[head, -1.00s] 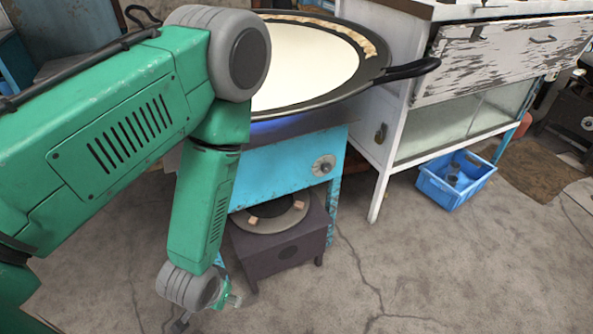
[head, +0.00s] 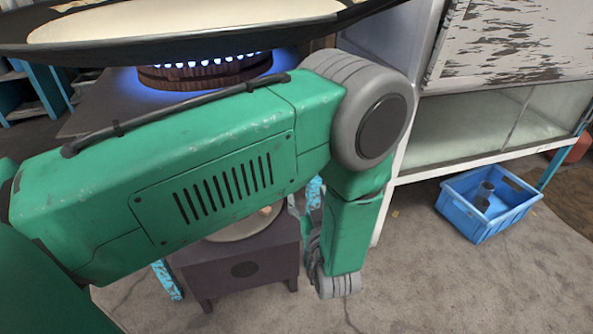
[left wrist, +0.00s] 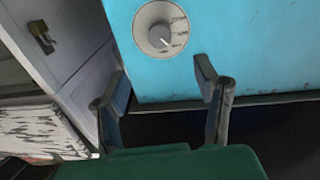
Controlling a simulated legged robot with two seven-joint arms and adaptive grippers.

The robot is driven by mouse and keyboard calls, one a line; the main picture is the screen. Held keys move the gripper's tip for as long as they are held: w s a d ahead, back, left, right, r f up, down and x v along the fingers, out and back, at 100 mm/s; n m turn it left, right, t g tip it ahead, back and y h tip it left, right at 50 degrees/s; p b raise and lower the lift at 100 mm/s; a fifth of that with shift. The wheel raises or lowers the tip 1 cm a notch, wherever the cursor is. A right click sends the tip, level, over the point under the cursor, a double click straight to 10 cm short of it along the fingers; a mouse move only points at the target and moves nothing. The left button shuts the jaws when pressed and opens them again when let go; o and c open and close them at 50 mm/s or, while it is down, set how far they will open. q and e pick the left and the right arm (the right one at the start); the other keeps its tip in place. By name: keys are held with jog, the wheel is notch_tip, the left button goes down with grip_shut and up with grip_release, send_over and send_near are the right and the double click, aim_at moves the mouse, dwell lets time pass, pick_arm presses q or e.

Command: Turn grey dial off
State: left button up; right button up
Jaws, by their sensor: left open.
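The round grey dial (left wrist: 150,38) is on the blue stove front (left wrist: 235,50), near the top middle of the left wrist view. My left gripper (left wrist: 160,74) is open and empty. Its two fingers are spread below the dial in that picture, and the dial appears clear of them. In the head view my left gripper (head: 303,210) is beside the stove front, partly behind my green arm, which hides the dial there. Blue flames burn on the burner (head: 205,72) under the large pan (head: 120,48). My right gripper is out of view.
A white cabinet (head: 445,130) with a glass front is to the right. A blue crate (head: 487,205) stands on the floor. The concrete floor at front right is free.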

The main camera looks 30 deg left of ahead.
pick_arm(q)
jog(key=b+x, duration=0.3)
jog(key=x, duration=0.8)
jog(key=shift+w+a+b, duration=0.2)
jog(key=shift+w+b, duration=0.1)
jog(key=c, duration=1.1)
